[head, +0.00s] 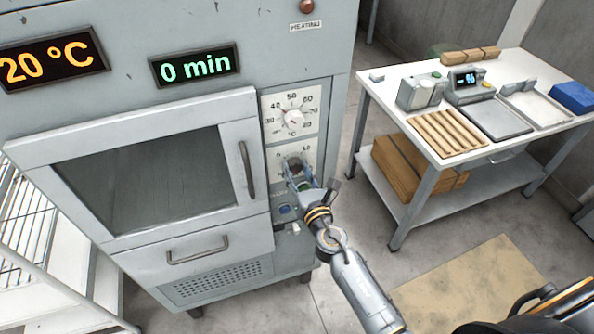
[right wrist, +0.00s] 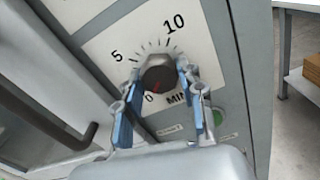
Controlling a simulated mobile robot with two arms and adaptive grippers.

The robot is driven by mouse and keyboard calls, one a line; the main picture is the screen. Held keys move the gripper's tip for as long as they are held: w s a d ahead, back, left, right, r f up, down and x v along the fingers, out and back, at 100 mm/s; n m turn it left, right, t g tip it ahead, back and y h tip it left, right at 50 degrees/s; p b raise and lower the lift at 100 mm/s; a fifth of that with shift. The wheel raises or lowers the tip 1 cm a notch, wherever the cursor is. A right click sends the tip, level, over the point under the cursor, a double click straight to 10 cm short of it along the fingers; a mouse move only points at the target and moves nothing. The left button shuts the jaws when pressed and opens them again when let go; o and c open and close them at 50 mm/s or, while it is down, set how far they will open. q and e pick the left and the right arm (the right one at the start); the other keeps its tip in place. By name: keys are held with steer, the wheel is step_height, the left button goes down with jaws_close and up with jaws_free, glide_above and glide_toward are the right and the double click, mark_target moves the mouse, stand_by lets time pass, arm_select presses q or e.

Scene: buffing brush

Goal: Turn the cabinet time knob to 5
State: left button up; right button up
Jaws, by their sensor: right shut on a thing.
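The grey cabinet (head: 205,92) fills the left of the head view. Its time knob is a dark round knob (right wrist: 159,76) on a white dial plate marked 0, 5, 10 and MIN in the right wrist view. The knob's red mark points down toward the 0. The time display (head: 195,66) reads 0 min. My right gripper (head: 299,178) is at this lower dial; in the right wrist view its blue-padded fingers (right wrist: 160,82) are shut on the knob, one on each side. In the head view the gripper partly hides the knob. My left gripper is not in view.
The temperature dial (head: 292,118) sits just above, and the temperature display (head: 45,60) reads 20 °C. A green button (right wrist: 217,116) is below right of the time knob. The door handle (head: 246,170) is to its left. A white worktable (head: 375,95) stands at right.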

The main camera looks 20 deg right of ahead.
steer(key=m+b, duration=0.1)
steer(key=m, duration=0.3)
steer(key=m+b, duration=0.1)
steer(key=m, duration=0.3)
steer(key=shift+m, duration=0.4)
steer(key=m, duration=0.4)
steer(key=shift+b, duration=0.3)
steer(key=shift+r+m, duration=0.1)
steer(key=shift+m, duration=1.9)
steer(key=o, duration=1.2)
steer(key=shift+c, duration=0.2)
